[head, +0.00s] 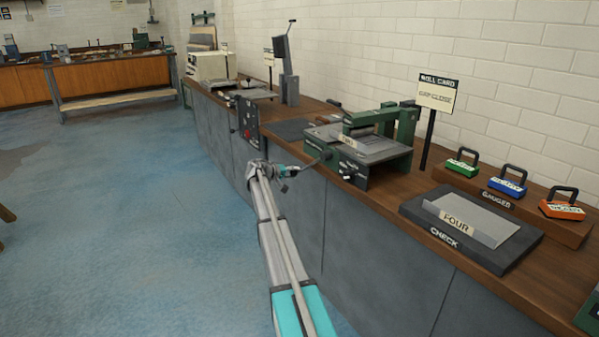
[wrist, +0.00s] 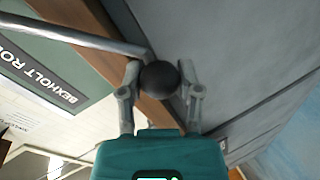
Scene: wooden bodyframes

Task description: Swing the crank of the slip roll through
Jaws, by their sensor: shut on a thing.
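The slip roll (head: 406,128), a green and black machine, stands on the wooden bench. In the wrist view its green side (wrist: 88,92) carries the lettering "BEXHOLT RO". Its crank is a grey rod (wrist: 75,36) ending in a round black knob (wrist: 159,78). In the head view the crank hangs out over the bench's front edge, small and partly hidden by the gripper. My gripper (head: 288,171) is at the crank's outer end, with one finger on each side of the knob, shut on it. A labelled sheet lies on the machine's top.
The bench front (head: 345,235) runs close beside my arm. Right of the machine stand a roll card sign (head: 436,95), a black check plate (head: 420,211) with a sheet marked FOUR, and green, blue and orange gauges. Open blue floor (head: 130,200) lies to the left.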

